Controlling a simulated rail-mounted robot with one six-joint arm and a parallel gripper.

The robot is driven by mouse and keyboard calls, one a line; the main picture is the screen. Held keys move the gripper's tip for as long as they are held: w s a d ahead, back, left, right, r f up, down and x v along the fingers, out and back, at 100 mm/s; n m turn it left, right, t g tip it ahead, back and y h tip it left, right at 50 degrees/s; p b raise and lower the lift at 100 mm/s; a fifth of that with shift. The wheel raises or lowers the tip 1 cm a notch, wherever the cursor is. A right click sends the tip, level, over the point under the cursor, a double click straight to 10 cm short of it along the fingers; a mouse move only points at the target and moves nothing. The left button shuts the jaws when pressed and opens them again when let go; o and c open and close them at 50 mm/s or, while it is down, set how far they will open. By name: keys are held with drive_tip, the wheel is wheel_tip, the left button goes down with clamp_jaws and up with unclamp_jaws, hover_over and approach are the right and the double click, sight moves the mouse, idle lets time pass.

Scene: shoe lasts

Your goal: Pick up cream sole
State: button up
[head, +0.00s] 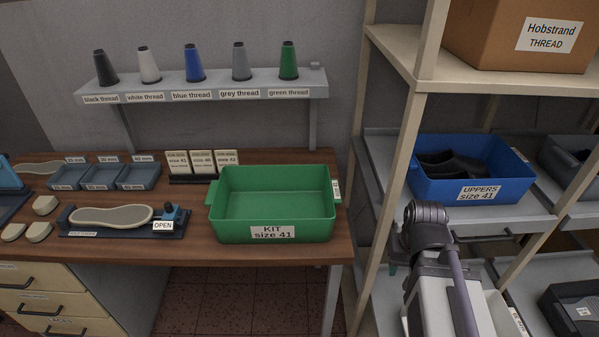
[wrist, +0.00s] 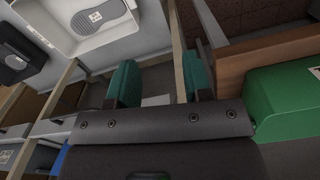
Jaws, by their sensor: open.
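A cream-edged sole (head: 110,216) with a greyer top lies flat in the dark holder (head: 75,231) on the bench, left of the green kit bin. The holder carries an OPEN tag. Another pale sole (head: 38,168) lies at the back left of the bench. My gripper (wrist: 160,75) is open, with two green fingers apart and nothing between them. In the wrist view a grey sole (wrist: 103,18) lies in a white bin (wrist: 60,38) beyond the fingers, at upper left. My gripper is mostly hidden behind my arm in the head view, by the shelf rack.
The green kit bin (head: 272,233) stands at the bench's right end and looks empty. A shelf post (head: 392,170) rises between bench and rack. The blue uppers bin (head: 470,190) sits on the rack. Thread cones (head: 192,64) stand on the wall shelf.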

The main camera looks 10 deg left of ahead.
drive_tip(key=o, duration=1)
